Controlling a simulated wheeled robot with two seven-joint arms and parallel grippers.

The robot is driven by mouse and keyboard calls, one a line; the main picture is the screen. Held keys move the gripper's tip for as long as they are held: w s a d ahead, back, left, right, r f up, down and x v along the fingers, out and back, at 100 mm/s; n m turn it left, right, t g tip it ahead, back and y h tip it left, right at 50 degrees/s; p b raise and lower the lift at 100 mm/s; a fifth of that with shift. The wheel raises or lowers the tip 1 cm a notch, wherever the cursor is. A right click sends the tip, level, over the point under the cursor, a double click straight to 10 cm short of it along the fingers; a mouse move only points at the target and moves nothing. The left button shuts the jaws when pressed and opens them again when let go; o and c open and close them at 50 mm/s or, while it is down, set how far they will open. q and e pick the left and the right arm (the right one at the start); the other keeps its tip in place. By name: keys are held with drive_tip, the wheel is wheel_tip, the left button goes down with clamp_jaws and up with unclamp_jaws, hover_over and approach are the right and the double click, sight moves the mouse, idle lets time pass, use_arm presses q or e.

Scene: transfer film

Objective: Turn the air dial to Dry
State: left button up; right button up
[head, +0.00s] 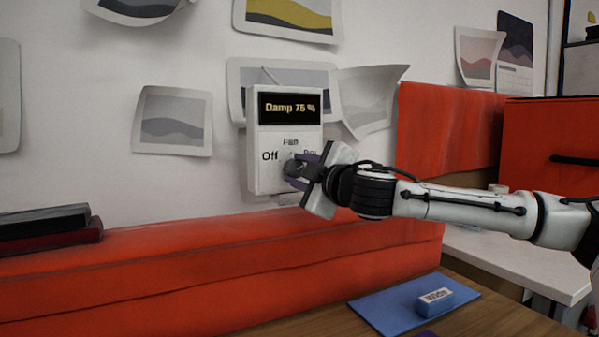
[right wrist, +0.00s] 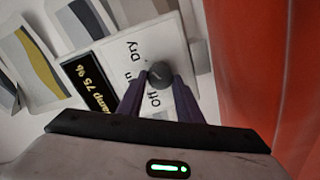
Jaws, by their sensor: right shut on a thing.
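The white wall control box (head: 283,187) hangs on the wall with a dark display reading "Damp 75 %". Below it are the labels "Off", "Fan" and, partly hidden by my gripper, "Dry". The air dial, a dark round knob, shows in the right wrist view (right wrist: 160,73), with "Off" and "Dry" readable beside it. My right gripper (head: 298,169) is at the dial, its purple fingers (right wrist: 159,88) shut on either side of the knob. I cannot tell which label the dial points at. My left gripper is out of view.
A red padded ledge (head: 180,262) runs below the box. Curled paper prints (head: 172,121) hang around it on the wall. On the wooden desk lie a blue mat (head: 385,311) and a small labelled block (head: 434,299). Dark books (head: 45,225) lie at the left.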

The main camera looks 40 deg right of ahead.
drive_tip(key=o, duration=1)
drive_tip(key=shift+o, duration=0.2)
drive_tip(key=shift+s, duration=0.15)
drive_tip(key=shift+s+a, duration=0.1)
drive_tip(key=shift+s, duration=0.15)
use_arm(q)
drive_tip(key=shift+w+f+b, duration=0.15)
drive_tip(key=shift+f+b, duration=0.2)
drive_tip(key=shift+b, duration=0.4)
use_arm(e)
drive_tip(key=v, duration=0.9)
drive_tip(key=shift+s, duration=0.2)
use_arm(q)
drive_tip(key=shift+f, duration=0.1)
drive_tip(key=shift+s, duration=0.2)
